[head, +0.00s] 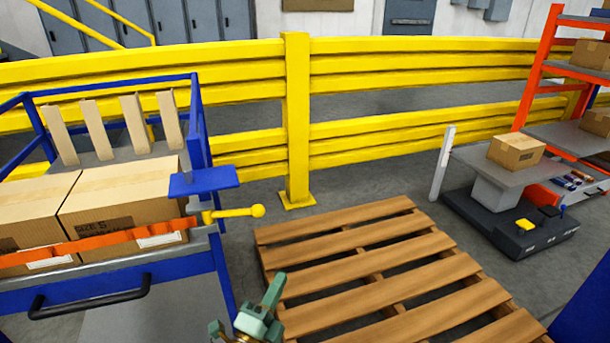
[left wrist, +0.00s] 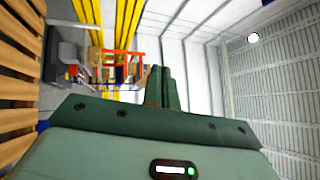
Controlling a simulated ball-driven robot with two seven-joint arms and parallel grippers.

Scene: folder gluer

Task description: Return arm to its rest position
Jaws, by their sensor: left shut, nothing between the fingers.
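My left gripper (head: 272,292) shows at the bottom of the head view, green, in front of the left edge of the wooden pallet. Its fingers point up and are closed together with nothing between them. In the left wrist view the two green fingers (left wrist: 163,88) are together, with the shelf rack and the hall walls behind them. My right gripper does not show in either view.
An empty wooden pallet (head: 385,262) lies on the floor. A blue cart (head: 190,265) with cardboard boxes (head: 125,195) and a yellow handle (head: 235,212) stands at left. A yellow guardrail (head: 297,120) runs behind. A pedestal table (head: 490,170) with a box stands at right, beside an orange rack (head: 532,80).

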